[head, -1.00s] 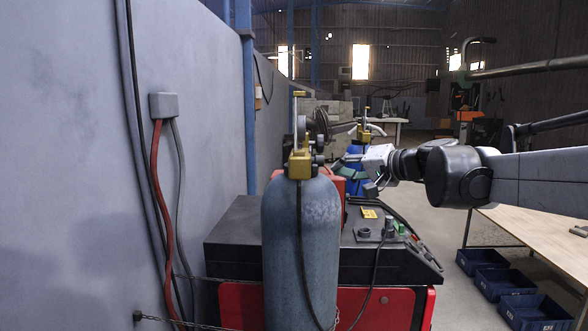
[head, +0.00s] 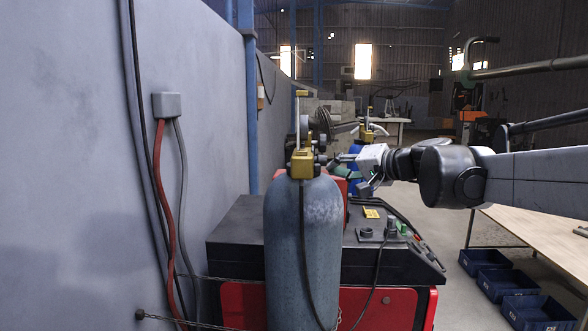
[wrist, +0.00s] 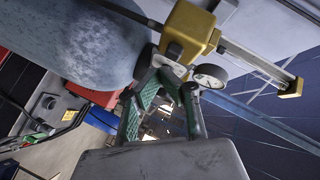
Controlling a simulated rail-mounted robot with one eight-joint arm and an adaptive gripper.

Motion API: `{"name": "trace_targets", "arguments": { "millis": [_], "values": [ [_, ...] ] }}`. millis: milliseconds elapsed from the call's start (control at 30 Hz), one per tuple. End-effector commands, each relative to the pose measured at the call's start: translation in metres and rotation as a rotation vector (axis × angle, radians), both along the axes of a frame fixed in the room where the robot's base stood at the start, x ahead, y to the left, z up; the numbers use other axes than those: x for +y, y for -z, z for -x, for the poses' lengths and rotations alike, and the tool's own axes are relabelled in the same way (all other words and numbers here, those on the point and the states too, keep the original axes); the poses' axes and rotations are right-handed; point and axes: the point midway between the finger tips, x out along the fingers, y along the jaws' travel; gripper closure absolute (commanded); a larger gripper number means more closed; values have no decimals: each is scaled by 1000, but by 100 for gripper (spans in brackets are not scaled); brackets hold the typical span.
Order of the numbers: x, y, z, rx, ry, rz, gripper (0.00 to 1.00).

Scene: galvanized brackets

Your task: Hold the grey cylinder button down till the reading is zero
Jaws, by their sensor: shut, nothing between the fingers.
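The grey cylinder (head: 302,250) stands upright in front of the machine. It carries a yellow valve block (head: 302,164) with small dark fittings and a yellow-tipped upright rod. My gripper (head: 338,160) is shut and empty, just right of this valve block in the head view. In the wrist view the grey cylinder (wrist: 75,50) fills the upper left, with the yellow block (wrist: 190,30) at the top and a round gauge (wrist: 209,75) below it. My gripper (wrist: 165,80) is close to these fittings; I cannot tell if it touches. The gauge's reading is not legible. I cannot single out the button.
A black and red machine (head: 235,230) stands behind the cylinder, with a knob panel on top. A blue cylinder (head: 356,182) is behind my gripper. A wall with a grey box (head: 167,105) is at left. A wooden table (head: 535,235) and blue bins are at right.

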Motion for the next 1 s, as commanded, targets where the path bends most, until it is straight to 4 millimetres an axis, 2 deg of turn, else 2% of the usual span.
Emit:
{"name": "trace_targets", "arguments": {
  "millis": [667,1000],
  "values": [
    [0,0,0,0,0,0,100],
    [8,0,-1,0,0,0,100]
  ]
}}
